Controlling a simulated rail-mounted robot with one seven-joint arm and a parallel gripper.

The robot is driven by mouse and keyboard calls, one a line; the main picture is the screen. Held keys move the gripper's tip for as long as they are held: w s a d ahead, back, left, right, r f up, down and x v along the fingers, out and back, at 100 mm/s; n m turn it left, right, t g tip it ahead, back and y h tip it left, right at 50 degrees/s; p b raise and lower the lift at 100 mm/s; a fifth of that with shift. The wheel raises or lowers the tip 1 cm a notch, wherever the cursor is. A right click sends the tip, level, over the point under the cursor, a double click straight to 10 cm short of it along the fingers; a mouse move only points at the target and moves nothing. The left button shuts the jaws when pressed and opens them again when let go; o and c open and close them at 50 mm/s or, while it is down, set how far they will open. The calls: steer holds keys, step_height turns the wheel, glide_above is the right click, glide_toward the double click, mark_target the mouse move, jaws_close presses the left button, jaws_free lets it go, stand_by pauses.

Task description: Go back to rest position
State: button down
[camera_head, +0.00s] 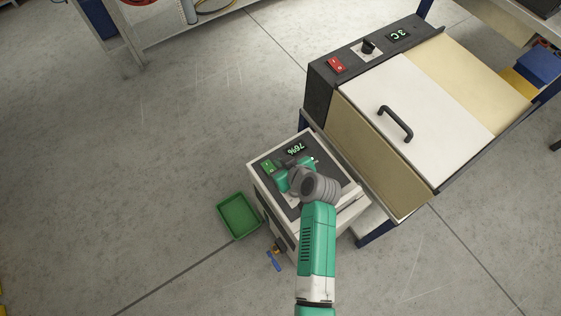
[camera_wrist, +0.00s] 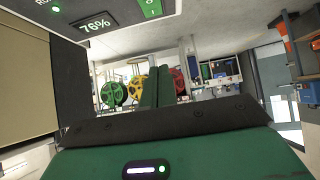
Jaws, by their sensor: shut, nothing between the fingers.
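My gripper (camera_wrist: 157,88) shows in the wrist view as two green fingers pressed together, with nothing between them. In the head view my green and grey arm reaches up from the bottom edge, and its wrist is over the top of a small white cabinet (camera_head: 348,203). My arm hides part of that cabinet's dark panel. The panel carries a display (camera_head: 296,149) reading 76% and a lit green switch (camera_head: 268,167). The display also shows at the upper left of the wrist view (camera_wrist: 95,27). I cannot tell the gap between my gripper and the panel.
A larger machine (camera_head: 374,113) with a white handled lid stands to the right. A green tray (camera_head: 239,216) and a blue-handled valve (camera_head: 273,261) are left of the cabinet. Green (camera_wrist: 114,94), yellow (camera_wrist: 138,88) and red (camera_wrist: 178,82) reels stand farther off. The floor at left is clear.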

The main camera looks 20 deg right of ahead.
stand_by(0.3)
steer(key=w+a+r+t+h, duration=0.1)
steer(key=w+a+r+t, duration=0.1)
steer(key=r, duration=1)
steer(key=w+a+r+t+h, duration=0.1)
steer(key=w+a+r+t, duration=0.15)
steer(key=r, duration=0.95)
steer(key=w+a+r+t, duration=0.1)
steer(key=a+r+t, duration=0.15)
steer(key=r, duration=0.95)
steer(key=s+a+r+m+t, duration=0.1)
steer(key=s+a+r+t, duration=0.25)
steer(key=s+r, duration=0.45)
steer(key=s+a+r+t+p, duration=0.15)
steer(key=s+a+r, duration=0.3)
steer(key=r, duration=0.75)
steer(key=s+a+r+m+t, duration=0.1)
steer(key=s+a+r+t, duration=0.25)
steer(key=s+r, duration=0.55)
steer(key=w+r+p, duration=0.3)
steer(key=r+p, duration=3.4)
steer(key=r, duration=0.1)
steer(key=shift+w+d+y, duration=0.15)
steer(key=shift+d+y, duration=0.25)
steer(key=shift+d, duration=0.05)
